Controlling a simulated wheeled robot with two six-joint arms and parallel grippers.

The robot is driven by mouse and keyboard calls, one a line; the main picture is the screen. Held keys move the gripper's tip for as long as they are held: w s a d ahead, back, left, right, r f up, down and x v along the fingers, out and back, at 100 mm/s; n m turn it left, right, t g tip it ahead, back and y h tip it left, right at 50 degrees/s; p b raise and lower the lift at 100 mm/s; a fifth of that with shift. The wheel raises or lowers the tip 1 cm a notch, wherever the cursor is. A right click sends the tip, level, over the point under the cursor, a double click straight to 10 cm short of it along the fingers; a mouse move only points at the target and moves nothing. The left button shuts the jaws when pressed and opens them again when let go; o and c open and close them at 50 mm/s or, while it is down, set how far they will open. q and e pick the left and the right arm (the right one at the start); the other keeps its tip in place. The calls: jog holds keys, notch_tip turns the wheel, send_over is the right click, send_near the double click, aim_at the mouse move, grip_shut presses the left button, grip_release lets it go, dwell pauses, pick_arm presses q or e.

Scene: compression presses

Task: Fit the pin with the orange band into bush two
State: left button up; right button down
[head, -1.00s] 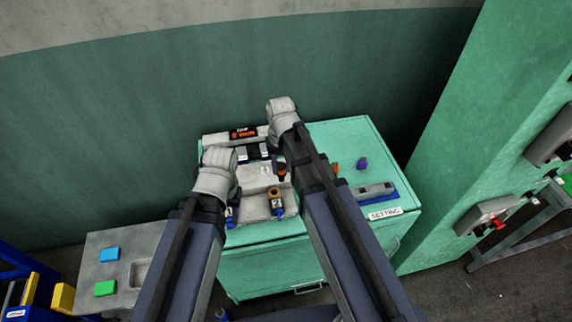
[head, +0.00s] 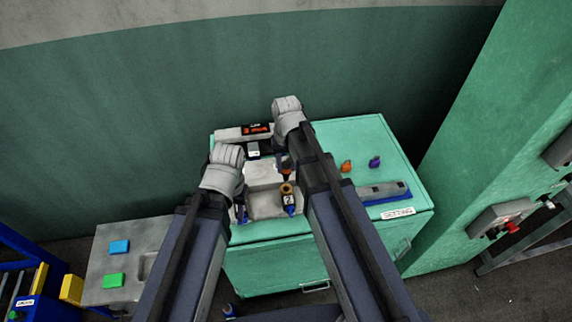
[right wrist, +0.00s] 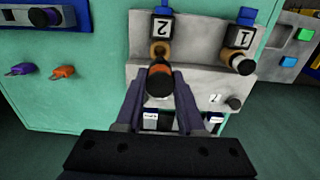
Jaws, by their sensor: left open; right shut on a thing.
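The pin with the orange band (right wrist: 160,82) is dark with a rounded end, held in my right gripper (right wrist: 160,92), which is shut on it. Bush two (right wrist: 160,50) is a brass ring by the upside-down "2" label; the pin's end is close to it and partly covers it, and I cannot tell if they touch. In the head view, bush two (head: 287,190) sits just below the pin (head: 285,173) and my right gripper (head: 284,162). My left gripper (head: 240,205) is open at the block's left side; its fingers are mostly hidden.
Bush one (right wrist: 241,62) is beside bush two on the grey block (right wrist: 195,80), with a dark piece in it. The cabinet's right top is otherwise clear.

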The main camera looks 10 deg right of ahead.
aim_at(286, 179)
jog(key=shift+f+b, duration=1.9)
jog(key=shift+f, duration=0.3)
jog(key=shift+f+b, duration=2.2)
jog(key=shift+f, duration=0.05)
jog(key=shift+c, duration=2.2)
grip_release()
jog(key=shift+r, duration=0.2)
notch_tip(286, 179, up, 8)
jog(key=p, duration=0.8)
jog(key=shift+f, duration=0.2)
jog(key=shift+f, duration=0.1)
